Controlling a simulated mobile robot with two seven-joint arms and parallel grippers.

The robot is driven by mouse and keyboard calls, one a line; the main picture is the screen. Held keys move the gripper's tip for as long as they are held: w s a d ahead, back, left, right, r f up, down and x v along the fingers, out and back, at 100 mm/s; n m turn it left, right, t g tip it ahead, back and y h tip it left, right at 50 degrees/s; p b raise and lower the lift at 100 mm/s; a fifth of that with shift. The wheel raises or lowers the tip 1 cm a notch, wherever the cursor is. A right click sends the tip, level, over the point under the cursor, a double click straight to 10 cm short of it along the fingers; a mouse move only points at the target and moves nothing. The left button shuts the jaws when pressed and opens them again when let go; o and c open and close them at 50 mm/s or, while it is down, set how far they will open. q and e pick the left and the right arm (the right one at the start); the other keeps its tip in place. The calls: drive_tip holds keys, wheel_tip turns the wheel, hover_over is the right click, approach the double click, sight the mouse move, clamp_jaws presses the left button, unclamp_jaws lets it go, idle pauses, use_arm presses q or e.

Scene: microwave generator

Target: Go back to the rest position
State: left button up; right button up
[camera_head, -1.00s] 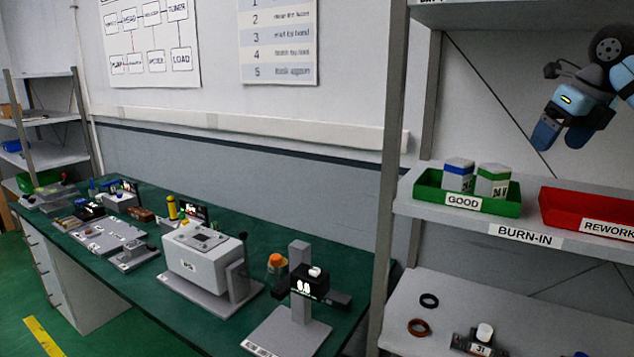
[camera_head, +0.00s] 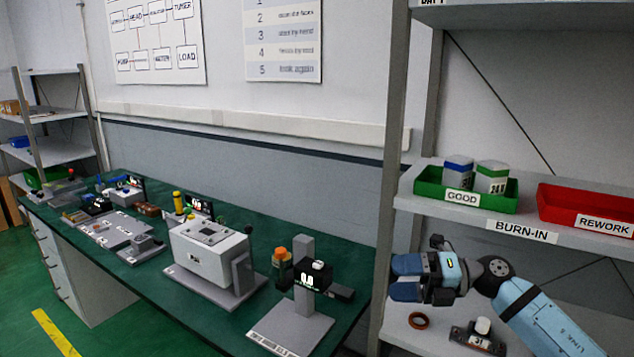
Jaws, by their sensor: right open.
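My right gripper (camera_head: 402,279) is in front of the shelf rack, below the green GOOD bin. Its blue fingers point left, toward the bench. It is open, and I see nothing between the fingers. My right arm (camera_head: 537,312) comes in from the lower right. It hides part of the lower shelf. My left gripper is not in this view.
The green bin (camera_head: 513,204) holds two hexagonal containers on the BURN-IN shelf. A red REWORK bin (camera_head: 560,208) stands beside it. A brown ring (camera_head: 419,320) lies on the lower shelf (camera_head: 398,333). The green-topped bench (camera_head: 345,250) carries several devices.

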drive_tip(key=s+d+f+m+t+h, duration=0.1)
drive_tip(key=s+f+m+t+h, duration=0.45)
drive_tip(key=f+m, duration=0.7)
drive_tip(key=s+d+f+m+t+h, duration=0.1)
drive_tip(key=s+f+m+t+h, duration=0.2)
drive_tip(key=s+f+m+t, duration=0.95)
drive_tip(key=s+d+f+m+g+h+p, duration=0.1)
drive_tip(key=s+d+f+m+g+h, duration=0.1)
drive_tip(key=s+f+m+g+h, duration=0.3)
drive_tip(key=s+f+m+g, duration=0.4)
drive_tip(key=s+f+m, duration=0.2)
drive_tip(key=shift+f, duration=0.2)
